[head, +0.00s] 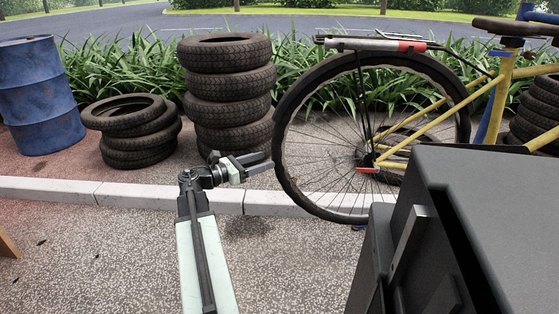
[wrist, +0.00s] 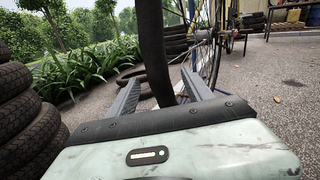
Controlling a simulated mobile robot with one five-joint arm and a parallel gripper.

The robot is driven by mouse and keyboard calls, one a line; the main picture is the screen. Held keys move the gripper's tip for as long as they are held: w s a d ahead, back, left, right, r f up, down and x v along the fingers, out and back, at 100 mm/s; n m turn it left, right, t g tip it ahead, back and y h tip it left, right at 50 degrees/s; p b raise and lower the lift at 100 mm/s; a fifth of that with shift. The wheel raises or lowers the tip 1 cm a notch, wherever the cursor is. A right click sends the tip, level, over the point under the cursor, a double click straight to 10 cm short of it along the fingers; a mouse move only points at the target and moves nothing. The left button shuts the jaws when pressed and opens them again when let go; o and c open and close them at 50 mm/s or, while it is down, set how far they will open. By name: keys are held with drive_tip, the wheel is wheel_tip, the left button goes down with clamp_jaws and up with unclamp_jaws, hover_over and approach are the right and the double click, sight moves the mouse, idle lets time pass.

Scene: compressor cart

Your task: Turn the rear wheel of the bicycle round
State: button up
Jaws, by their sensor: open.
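The bicycle's rear wheel (head: 279,135) has a black tyre and thin spokes and stands upright right of centre in the head view. My gripper (head: 261,163) is at the left edge of its tyre. In the wrist view my gripper (wrist: 160,78) has its two grey fingers apart, with the tyre (wrist: 152,48) rising between them. I cannot tell whether either finger touches the tyre. The yellow bicycle frame (head: 499,98) is at the right. A dark box hides the lower right of the wheel in the head view.
A tall tyre stack (head: 228,85) and a low one (head: 138,150) stand left of the wheel, near a blue barrel (head: 42,95). A pale kerb (head: 110,195) crosses below. A dark box (head: 480,220) fills the lower right. Gravelly ground at lower left is mostly clear.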

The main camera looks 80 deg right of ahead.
sight(280, 155)
drive_tip(key=x, duration=0.7)
drive_tip(key=shift+s+d, duration=0.2)
drive_tip(key=shift+d, duration=0.05)
drive_tip(key=shift+w, duration=0.1)
clamp_jaws()
